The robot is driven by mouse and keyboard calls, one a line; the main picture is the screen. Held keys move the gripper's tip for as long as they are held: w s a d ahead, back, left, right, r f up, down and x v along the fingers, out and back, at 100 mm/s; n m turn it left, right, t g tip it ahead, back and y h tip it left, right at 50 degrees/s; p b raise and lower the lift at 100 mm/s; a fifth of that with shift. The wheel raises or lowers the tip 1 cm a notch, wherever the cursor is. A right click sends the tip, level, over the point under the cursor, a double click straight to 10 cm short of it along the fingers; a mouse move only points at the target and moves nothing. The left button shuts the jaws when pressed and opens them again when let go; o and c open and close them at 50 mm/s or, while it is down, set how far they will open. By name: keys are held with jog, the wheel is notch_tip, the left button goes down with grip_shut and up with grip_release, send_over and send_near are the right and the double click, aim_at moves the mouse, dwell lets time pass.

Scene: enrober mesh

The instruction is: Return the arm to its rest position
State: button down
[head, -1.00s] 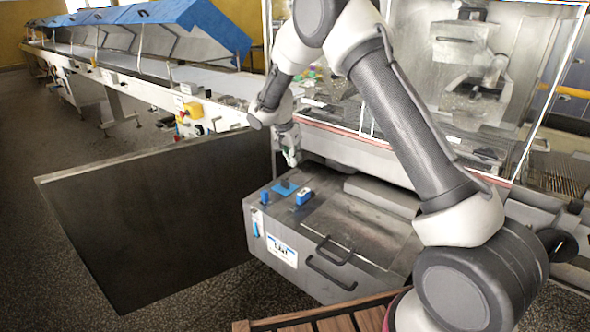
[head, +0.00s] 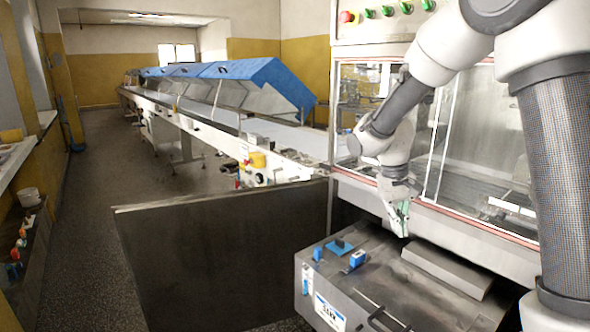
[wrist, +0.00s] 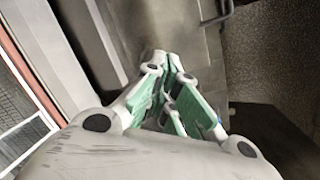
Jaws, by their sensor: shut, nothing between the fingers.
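My gripper (head: 402,222) hangs at the end of my bent arm, in front of the glass-windowed machine (head: 470,150) and above the grey metal box (head: 400,275) with blue parts on top. Its tips point down, apart from the box as far as I can tell. In the wrist view my gripper (wrist: 172,75) shows its green-padded fingers drawn together with nothing between them. My arm fills the right side of the head view.
A dark upright panel (head: 220,258) stands left of the box. A long conveyor with blue covers (head: 250,80) runs to the back. A green- and red-buttoned panel (head: 385,14) tops the machine. Open floor (head: 95,190) lies to the left.

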jog(key=s+d+r+t, duration=0.1)
jog(key=s+d+r, duration=0.2)
jog(key=s, duration=0.5)
jog(key=s+d+r+t+y, duration=0.1)
jog(key=s+d+r+t, duration=0.1)
jog(key=s+r, duration=0.4)
jog(key=s+d+r+t+y, duration=0.1)
jog(key=s+d+r, duration=0.3)
jog(key=s, duration=0.6)
jog(key=shift+s+d+r+m+t, duration=0.15)
jog(key=shift+d+r+m+t, duration=0.15)
jog(key=shift+r+t, duration=0.35)
jog(key=shift+a, duration=0.15)
